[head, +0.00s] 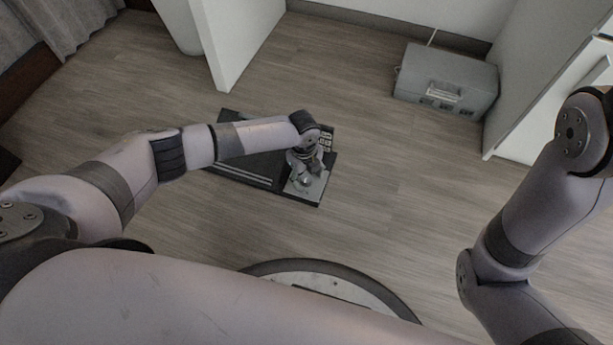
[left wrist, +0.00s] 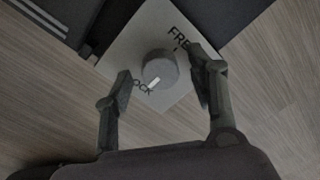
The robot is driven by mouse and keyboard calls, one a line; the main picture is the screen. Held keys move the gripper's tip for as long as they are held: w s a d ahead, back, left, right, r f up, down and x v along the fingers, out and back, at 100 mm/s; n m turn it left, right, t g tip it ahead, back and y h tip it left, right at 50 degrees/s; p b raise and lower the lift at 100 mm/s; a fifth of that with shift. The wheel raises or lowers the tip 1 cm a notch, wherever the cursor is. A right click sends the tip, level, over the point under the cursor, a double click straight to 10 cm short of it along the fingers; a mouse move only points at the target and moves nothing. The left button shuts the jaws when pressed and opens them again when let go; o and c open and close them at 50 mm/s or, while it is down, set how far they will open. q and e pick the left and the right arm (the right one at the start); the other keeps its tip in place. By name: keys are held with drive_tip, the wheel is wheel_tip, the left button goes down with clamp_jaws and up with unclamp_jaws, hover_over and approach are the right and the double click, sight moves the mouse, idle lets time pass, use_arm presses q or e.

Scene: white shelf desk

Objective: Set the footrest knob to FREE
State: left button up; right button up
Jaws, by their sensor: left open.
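The black footrest (head: 262,168) lies on the floor with a pale grey plate (head: 318,187) at its right end. In the left wrist view, the round grey knob (left wrist: 159,67) stands on the plate (left wrist: 150,28). The knob's white mark points at the partly covered LOCK label (left wrist: 142,88); the FREE label (left wrist: 178,36) is on the opposite side, its end hidden by a finger. My left gripper (left wrist: 160,64) is open, with one finger on each side of the knob. I cannot tell whether they touch it. In the head view, my left gripper (head: 305,172) is over the plate.
A grey box (head: 445,80) stands on the floor at the back right. White panels (head: 235,40) of furniture rise at the back left and at the right. The wood floor (head: 390,200) around the footrest is clear. My right arm is at the right, its gripper out of frame.

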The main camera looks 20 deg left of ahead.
use_arm(q)
drive_tip(key=c, duration=1.1)
drive_tip(key=shift+c, duration=0.2)
drive_tip(key=shift+n+p, duration=0.3)
drive_tip(key=shift+p, duration=0.05)
